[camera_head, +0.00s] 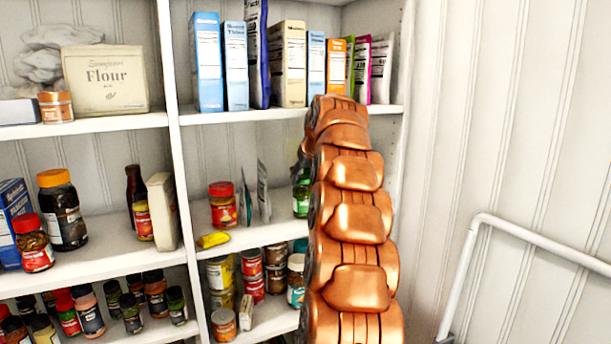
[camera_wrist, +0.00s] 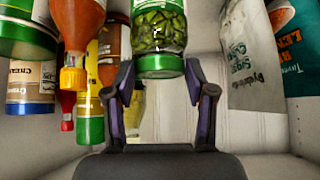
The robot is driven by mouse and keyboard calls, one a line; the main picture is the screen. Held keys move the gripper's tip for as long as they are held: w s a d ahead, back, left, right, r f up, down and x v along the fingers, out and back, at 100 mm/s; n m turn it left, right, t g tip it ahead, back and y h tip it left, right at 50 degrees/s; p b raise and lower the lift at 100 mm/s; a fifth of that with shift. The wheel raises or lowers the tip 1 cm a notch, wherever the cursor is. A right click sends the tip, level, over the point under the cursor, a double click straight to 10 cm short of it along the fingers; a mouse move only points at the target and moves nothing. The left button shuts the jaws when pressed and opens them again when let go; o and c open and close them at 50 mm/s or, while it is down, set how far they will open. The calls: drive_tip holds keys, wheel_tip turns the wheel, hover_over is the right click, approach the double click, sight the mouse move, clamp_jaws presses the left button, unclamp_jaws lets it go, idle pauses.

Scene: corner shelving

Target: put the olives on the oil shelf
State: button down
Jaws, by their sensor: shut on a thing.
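The olives are in a glass jar (camera_wrist: 160,30) with a green lid, at the top middle of the wrist view, which looks upside down. My gripper (camera_wrist: 160,78) is shut on this jar, one finger on each side near the lid. In the head view my copper arm hides the gripper. A green-lidded item (camera_head: 301,195) shows at the arm's left edge; I cannot tell if it is the held jar. In the wrist view, bottles with an orange bottle (camera_wrist: 82,30) among them stand to the left. I cannot tell which shelf is the oil shelf.
Bags, one white (camera_wrist: 250,55) and one teal (camera_wrist: 297,40), are right of the jar in the wrist view. In the head view, a red-lidded jar (camera_head: 223,208) and a yellow item (camera_head: 213,240) are on the middle right shelf (camera_head: 245,237). A white rail (camera_head: 540,240) is at right.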

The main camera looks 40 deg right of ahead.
drive_tip(key=shift+f, duration=0.15)
drive_tip(key=shift+c, duration=1.9)
unclamp_jaws()
drive_tip(key=shift+s+a+r, duration=0.15)
drive_tip(key=shift+s+r, duration=0.1)
drive_tip(key=shift+r, duration=0.3)
drive_tip(key=b+v, duration=0.1)
drive_tip(key=v, duration=1)
drive_tip(key=shift+b, duration=0.4)
drive_tip(key=shift+a, duration=0.15)
